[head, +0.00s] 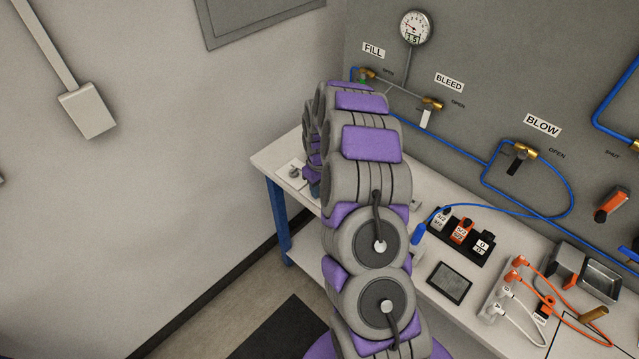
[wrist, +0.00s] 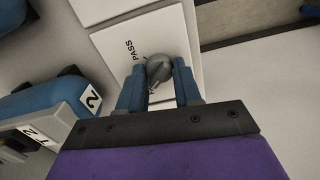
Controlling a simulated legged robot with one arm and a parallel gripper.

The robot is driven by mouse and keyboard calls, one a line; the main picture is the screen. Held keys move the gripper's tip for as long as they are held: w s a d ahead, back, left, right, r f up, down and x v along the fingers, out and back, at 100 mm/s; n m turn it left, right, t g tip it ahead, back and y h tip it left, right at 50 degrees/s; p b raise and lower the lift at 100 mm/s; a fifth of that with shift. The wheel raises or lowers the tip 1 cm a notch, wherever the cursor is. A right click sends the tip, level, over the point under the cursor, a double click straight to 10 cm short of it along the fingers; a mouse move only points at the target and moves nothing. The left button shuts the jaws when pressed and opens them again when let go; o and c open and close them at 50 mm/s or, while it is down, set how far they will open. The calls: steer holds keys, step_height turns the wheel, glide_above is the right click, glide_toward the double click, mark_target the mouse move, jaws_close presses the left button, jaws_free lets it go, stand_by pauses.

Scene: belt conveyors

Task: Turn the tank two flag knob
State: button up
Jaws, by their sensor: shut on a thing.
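In the wrist view, a round grey knob (wrist: 159,67) sits on a white plate (wrist: 178,32). The word PASS is printed beside it, and a second label is mostly hidden by a finger. My gripper (wrist: 158,77) has its blue fingers on either side of the knob, shut on it. In the head view, my gripper (head: 313,178) is at the bench's left end, mostly hidden behind my arm. A small plate with a knob (head: 293,172) shows there; I cannot tell if it is the gripped one.
The white bench (head: 270,160) runs along a grey wall panel with FILL, BLEED and BLOW valves and a gauge (head: 416,28). Right of my arm are a labelled black rack (head: 461,234), a dark screen (head: 449,282), cables and a metal tray (head: 600,279). The floor at left is clear.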

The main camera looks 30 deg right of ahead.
steer(key=shift+n+p, duration=0.4)
steer(key=shift+n, duration=0.7)
steer(key=o, duration=1)
steer(key=shift+o, duration=0.2)
steer(key=shift+r, duration=0.1)
step_height(320, 180, up, 17)
steer(key=p, duration=0.2)
